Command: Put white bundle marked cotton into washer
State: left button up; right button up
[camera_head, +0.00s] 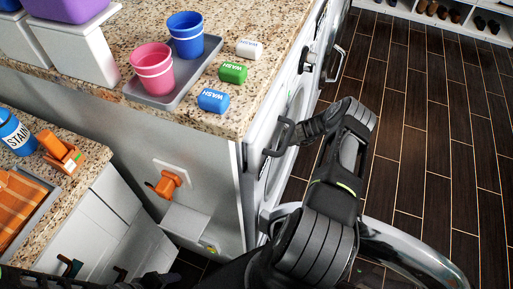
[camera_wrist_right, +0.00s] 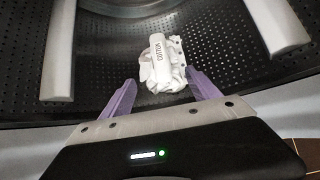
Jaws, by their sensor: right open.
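The white bundle marked COTTON (camera_wrist_right: 163,66) lies on the perforated dark wall of the washer drum (camera_wrist_right: 100,62) in the right wrist view. My right gripper (camera_wrist_right: 162,88) is open, its purple fingers apart on either side of the bundle's near end. I see no finger closed on the bundle. In the head view my right arm reaches to the front of the washer (camera_head: 293,128), and its gripper and the bundle are hidden there. The round washer door (camera_head: 415,252) stands open below my arm. My left gripper is not in view.
The granite counter holds a grey tray (camera_head: 190,82) with pink (camera_head: 153,70) and blue (camera_head: 187,35) cups. White (camera_head: 249,48), green (camera_head: 233,72) and blue (camera_head: 213,100) WASH blocks lie beside it. Dark floor on the right is clear. Light drum paddles (camera_wrist_right: 275,25) flank the bundle.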

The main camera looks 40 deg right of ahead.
jog(key=v, duration=0.5)
jog(key=shift+s, duration=0.1)
dwell(1.1)
